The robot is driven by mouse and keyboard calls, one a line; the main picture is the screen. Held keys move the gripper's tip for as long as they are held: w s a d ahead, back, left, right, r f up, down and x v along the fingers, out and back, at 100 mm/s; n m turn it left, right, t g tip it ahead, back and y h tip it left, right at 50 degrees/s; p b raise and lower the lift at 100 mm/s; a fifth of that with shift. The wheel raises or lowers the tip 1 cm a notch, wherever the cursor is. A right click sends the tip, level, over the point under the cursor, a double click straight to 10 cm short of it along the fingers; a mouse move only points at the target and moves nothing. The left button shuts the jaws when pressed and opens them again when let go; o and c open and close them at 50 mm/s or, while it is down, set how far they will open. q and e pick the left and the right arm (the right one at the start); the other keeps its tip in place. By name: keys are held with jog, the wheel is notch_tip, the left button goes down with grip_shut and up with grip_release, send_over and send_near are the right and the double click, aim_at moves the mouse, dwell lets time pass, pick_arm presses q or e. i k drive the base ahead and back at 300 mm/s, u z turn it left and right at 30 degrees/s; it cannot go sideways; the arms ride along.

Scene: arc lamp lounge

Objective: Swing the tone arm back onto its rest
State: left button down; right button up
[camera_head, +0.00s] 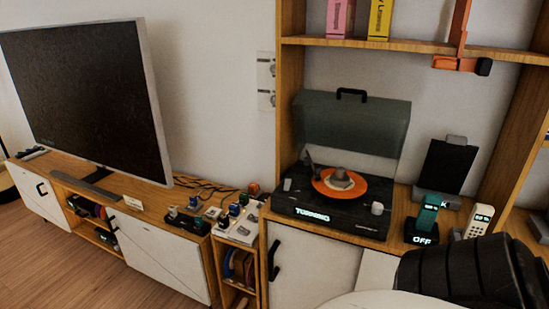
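The black turntable (330,222) stands on the wooden cabinet at centre right, with its smoky lid (350,125) raised. An orange record (366,186) lies on it, with a grey conical piece (341,178) at its middle. A slim grey part (309,163) at the record's back left looks like the tone arm; it is too small to tell exactly where its tip lies. A glowing label on the turntable's front reads "TURNING". Neither gripper shows; the dark ribbed shape at lower right appears to be part of my arm.
Right of the turntable stand a black "OFF" device (421,232), a pale handset (480,220) and a dark panel (446,168). Small gadgets (240,222) crowd the cabinet to its left. A shelf (400,44) with an orange fixture (455,63) hangs above.

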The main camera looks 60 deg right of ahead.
aim_at(317, 169)
jog(key=z, duration=0.4)
jog(key=i, duration=0.85)
jog(key=z, duration=0.85)
